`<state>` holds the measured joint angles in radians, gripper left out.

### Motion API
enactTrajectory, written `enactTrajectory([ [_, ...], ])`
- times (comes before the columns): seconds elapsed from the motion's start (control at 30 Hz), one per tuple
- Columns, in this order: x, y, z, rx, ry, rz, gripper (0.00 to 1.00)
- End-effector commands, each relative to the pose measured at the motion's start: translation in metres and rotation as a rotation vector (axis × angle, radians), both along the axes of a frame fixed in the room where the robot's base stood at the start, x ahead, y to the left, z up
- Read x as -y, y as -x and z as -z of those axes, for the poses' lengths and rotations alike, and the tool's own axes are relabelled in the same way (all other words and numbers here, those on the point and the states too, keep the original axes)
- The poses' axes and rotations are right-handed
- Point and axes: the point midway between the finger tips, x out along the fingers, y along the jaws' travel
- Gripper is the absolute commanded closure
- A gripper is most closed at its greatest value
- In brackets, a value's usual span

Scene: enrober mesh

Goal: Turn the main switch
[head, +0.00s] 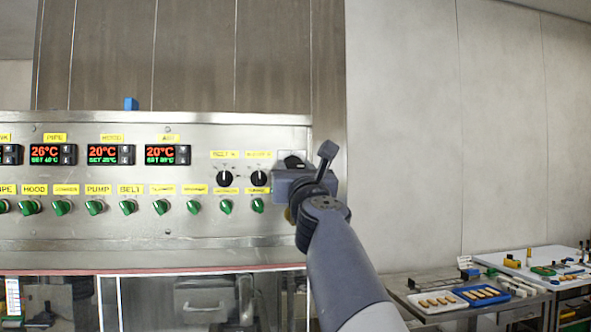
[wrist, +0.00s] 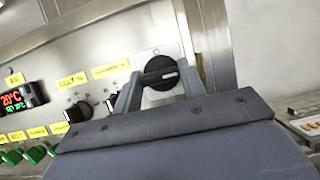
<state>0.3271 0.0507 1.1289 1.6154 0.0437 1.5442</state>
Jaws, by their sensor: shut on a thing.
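The main switch (wrist: 163,87) is a black rotary knob on a pale plate at the right end of the steel control panel (head: 150,232). In the wrist view my gripper (wrist: 160,76) has one finger on each side of the knob's handle and is shut on it. The handle lies nearly level in that view, with a small light mark on it. In the head view my gripper (head: 290,172) is at the panel's right edge and hides most of the switch.
Two black dials (head: 225,178) sit just left of my gripper. A row of green knobs (head: 129,207) and red-digit displays (head: 109,154) fill the panel. At the lower right, a table (head: 425,301) carries a blue tray (head: 482,304) and a white tray (head: 421,308).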

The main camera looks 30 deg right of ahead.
Motion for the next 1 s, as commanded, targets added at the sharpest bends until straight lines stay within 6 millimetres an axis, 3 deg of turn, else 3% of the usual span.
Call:
enactTrajectory([
  [0.47, 0.0017, 0.0003, -0.0003, -0.037, 0.128, 0.003, 0.83],
  [1.0, 0.0039, 0.0012, -0.0025, -0.173, 0.601, 0.004, 0.83],
])
